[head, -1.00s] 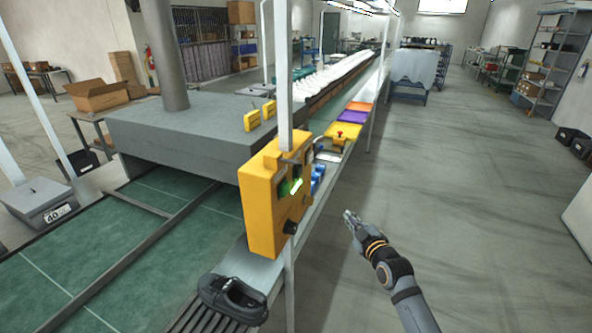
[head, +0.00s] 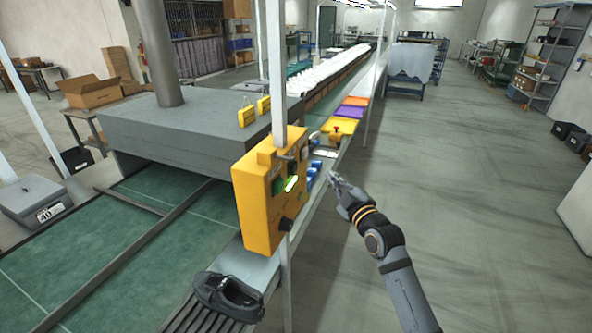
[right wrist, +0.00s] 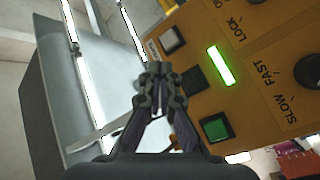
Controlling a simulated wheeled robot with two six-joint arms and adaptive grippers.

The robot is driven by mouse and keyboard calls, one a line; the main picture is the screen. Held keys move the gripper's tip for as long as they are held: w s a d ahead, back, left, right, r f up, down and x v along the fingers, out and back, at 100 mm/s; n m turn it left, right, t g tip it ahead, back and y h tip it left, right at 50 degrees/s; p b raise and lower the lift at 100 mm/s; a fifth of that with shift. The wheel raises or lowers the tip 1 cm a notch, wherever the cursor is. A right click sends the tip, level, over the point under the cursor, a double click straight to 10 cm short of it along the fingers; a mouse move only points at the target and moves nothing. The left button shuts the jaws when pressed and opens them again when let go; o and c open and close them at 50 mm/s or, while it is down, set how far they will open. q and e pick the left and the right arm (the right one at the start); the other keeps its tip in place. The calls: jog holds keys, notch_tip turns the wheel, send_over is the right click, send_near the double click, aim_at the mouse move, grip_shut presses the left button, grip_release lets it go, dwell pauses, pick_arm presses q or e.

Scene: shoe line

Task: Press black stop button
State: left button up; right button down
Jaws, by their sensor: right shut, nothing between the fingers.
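The yellow control box (head: 255,215) is fixed to a white post beside the conveyor. In the right wrist view its panel (right wrist: 260,100) carries a black square button (right wrist: 198,82) between a pale button (right wrist: 172,40) and a green button (right wrist: 214,128). I take the black one for the stop button; its own label is not readable. My right gripper (head: 333,178) is shut and empty, to the right of the box in the head view. In the right wrist view its fingertips (right wrist: 160,76) appear just left of the black button; contact cannot be told. My left gripper is not in view.
A lit green strip (right wrist: 220,66) and a black SLOW/FAST knob (right wrist: 308,72) share the panel. A black shoe (head: 228,297) lies on the rollers below the box. Blue items (head: 313,172) sit on the ledge behind it.

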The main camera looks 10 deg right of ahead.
aim_at(293, 168)
jog(key=w+a+b, duration=0.1)
jog(key=w+a, duration=0.3)
jog(key=a, duration=0.2)
jog(key=shift+a, duration=0.15)
jog(key=shift+w+a+b, duration=0.15)
jog(key=shift+w+b, duration=0.05)
jog(key=shift+b, duration=0.15)
dwell(1.1)
jog(key=shift+w+a, duration=0.15)
jog(key=shift+a, duration=0.05)
jog(key=shift+w+a, duration=0.3)
jog(key=shift+a, duration=0.15)
dwell(0.8)
jog(key=shift+s+d, duration=0.1)
jog(key=shift+d, duration=0.05)
jog(key=shift+s+d+b, duration=0.3)
jog(key=shift+s+d, duration=0.15)
jog(key=shift+d, duration=0.2)
